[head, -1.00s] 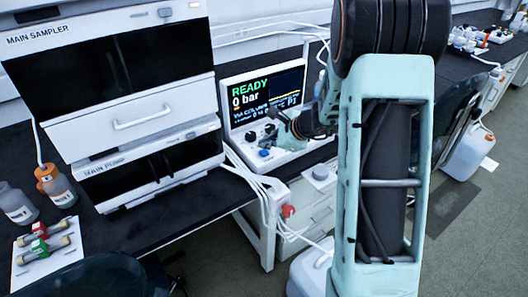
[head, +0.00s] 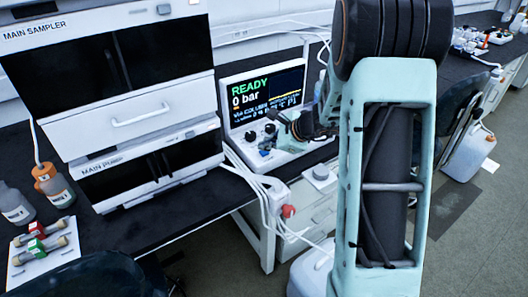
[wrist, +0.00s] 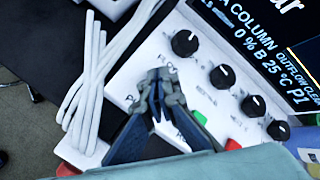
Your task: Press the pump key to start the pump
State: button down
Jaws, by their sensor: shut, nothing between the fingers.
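The pump control console (head: 292,150) has a white sloped panel under a dark screen (head: 262,97) that reads READY and 0 bar. My gripper (head: 268,143) is at the left part of this panel. In the wrist view, my gripper (wrist: 160,85) is shut and empty, its fingertips over the white panel (wrist: 135,75) below the left knob (wrist: 185,43). The fingers cover most of the lettering there, and the pump key is hidden or cannot be made out. Whether the tips touch the panel cannot be told. A green key (wrist: 199,117) and a red key (wrist: 232,144) show right of the fingers.
Several black knobs (wrist: 222,76) line the panel beside the gripper. White tubes (wrist: 88,85) run along the console's left side. The main sampler (head: 130,80) and main pump (head: 150,170) stack stands to the left, with bottles (head: 52,185) beyond it.

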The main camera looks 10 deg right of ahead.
aim_at(266, 152)
jog(key=shift+f+b, duration=0.5)
jog(key=shift+b, duration=0.05)
dwell(0.4)
jog(key=shift+r, duration=0.15)
jog(key=shift+r+p, duration=0.65)
jog(key=shift+r, duration=0.15)
jog(key=shift+r+p, duration=1.9)
jog(key=shift+r, duration=0.65)
jog(key=shift+d, duration=0.15)
